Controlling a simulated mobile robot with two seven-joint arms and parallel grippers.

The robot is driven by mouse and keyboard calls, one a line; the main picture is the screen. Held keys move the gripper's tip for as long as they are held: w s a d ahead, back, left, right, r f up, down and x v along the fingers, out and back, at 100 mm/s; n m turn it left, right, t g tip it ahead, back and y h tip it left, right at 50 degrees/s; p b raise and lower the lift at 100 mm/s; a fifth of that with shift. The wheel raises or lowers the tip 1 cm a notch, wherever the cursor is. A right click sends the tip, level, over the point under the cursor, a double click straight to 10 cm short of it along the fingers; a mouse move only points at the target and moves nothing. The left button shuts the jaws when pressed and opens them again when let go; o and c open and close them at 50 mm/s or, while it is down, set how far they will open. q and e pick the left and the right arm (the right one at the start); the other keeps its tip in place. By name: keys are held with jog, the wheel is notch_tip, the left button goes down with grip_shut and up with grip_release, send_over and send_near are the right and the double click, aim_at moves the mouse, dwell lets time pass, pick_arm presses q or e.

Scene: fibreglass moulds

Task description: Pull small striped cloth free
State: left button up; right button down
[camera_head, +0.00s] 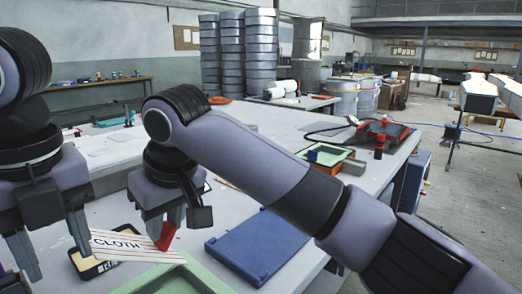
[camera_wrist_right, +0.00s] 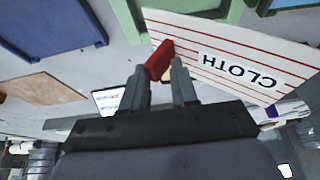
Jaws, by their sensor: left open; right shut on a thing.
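The small striped cloth (camera_head: 137,246) is a flat white sheet with red stripes and the word CLOTH; it also shows in the right wrist view (camera_wrist_right: 255,45). My right gripper (camera_head: 166,233) is over the cloth's right end, shut on a red piece (camera_head: 165,240) at the cloth's edge. The red piece also shows between the fingertips in the right wrist view (camera_wrist_right: 158,60); whether it is joined to the cloth I cannot tell. My left gripper (camera_head: 59,268) is open and empty, left of the cloth, its fingers pointing down.
A dark, yellow-edged label plate (camera_head: 88,267) lies partly under the cloth. A green frame (camera_head: 190,275) is in front and a blue tray (camera_head: 265,243) to the right. Farther back are a green-topped box (camera_head: 325,155) and a red tool (camera_head: 382,132). Bare table shows around the tray.

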jog(key=shift+r+p, duration=0.6)
jog(key=shift+r, duration=0.15)
jog(key=shift+r+p, duration=2.5)
jog(key=shift+p, duration=0.6)
jog(key=shift+f, duration=0.1)
